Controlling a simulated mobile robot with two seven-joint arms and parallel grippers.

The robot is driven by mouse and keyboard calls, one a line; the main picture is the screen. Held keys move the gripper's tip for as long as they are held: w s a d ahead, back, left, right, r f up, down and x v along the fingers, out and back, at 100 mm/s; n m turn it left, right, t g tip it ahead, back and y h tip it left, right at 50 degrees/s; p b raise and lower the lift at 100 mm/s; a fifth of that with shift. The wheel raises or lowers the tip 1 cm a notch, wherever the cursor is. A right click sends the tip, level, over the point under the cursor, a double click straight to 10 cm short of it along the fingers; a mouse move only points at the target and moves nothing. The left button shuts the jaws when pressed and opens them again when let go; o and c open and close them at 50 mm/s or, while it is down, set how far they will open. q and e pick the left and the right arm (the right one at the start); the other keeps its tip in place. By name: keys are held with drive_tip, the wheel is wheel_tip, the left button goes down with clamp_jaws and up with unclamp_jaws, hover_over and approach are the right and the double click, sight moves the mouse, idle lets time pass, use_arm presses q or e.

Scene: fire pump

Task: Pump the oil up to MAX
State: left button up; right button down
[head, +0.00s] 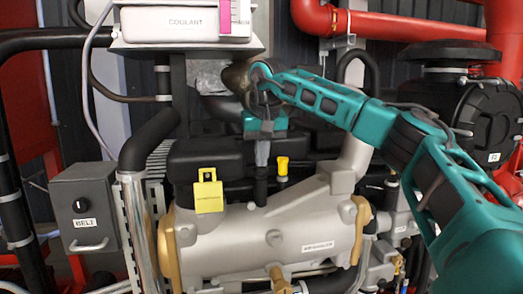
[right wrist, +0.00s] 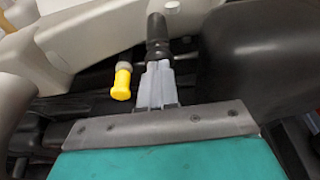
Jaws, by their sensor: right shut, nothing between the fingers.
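My right gripper (head: 262,153) points down over the engine, its grey fingers together. In the right wrist view the fingers (right wrist: 158,82) are shut with nothing seen held between them. A dark upright stem (head: 261,186) stands in line just below the fingertips; it also shows in the right wrist view (right wrist: 157,38). I cannot tell whether the fingers touch it. A yellow knob (head: 282,165) stands beside the gripper, apart from it, and shows in the right wrist view (right wrist: 121,84). No oil level or MAX mark is readable. My left gripper is out of view.
The silver engine body (head: 300,240) lies below, with a yellow tag (head: 208,190) on its black cover. A coolant tank (head: 185,22) hangs above left, a grey switch box (head: 88,215) stands at left, and a black round housing (head: 475,110) is at right. Pipes crowd the space.

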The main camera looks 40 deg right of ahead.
drive_tip(key=shift+s+f, duration=0.1)
drive_tip(key=shift+f, duration=0.15)
drive_tip(key=p+v, duration=0.1)
drive_tip(key=v, duration=1.2)
drive_tip(key=shift+r+p, duration=0.2)
drive_tip(key=shift+p, duration=0.1)
